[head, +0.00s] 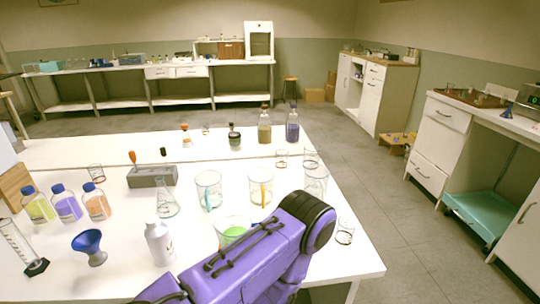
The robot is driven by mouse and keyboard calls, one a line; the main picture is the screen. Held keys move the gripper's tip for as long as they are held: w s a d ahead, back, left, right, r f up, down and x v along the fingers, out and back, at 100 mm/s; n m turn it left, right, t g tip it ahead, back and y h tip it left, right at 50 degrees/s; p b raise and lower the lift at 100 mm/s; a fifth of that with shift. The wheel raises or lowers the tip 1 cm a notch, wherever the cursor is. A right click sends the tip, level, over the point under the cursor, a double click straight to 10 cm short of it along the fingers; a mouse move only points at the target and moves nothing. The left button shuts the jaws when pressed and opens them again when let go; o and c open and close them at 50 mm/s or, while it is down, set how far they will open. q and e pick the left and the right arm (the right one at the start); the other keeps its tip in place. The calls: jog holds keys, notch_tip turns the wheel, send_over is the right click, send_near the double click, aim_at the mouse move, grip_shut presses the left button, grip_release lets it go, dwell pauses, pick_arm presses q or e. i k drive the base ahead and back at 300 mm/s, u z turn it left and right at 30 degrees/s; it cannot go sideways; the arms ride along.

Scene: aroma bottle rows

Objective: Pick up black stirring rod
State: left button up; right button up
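A small black upright piece (163,152) shows just behind the grey block holder (152,180) on the white table. It may be the top of the black stirring rod, but it is too small to tell. An orange-handled tool (132,157) stands at the holder's left end. One of my purple arms crosses the front of the table from the bottom edge. It hides part of the table and partly covers a beaker with green liquid (233,233). Neither gripper shows in the head view.
Glass beakers (208,190) stand mid-table, right of a conical flask (166,202). Capped bottles (67,205) and a blue funnel (88,245) are at left, a white bottle (160,245) in front. Tall bottles (264,128) stand at the back. The far table strip (80,152) is mostly clear.

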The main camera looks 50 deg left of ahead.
aim_at(163, 150)
jog(key=z, duration=1.15)
jog(key=k, duration=1.4)
jog(key=u, duration=1.8)
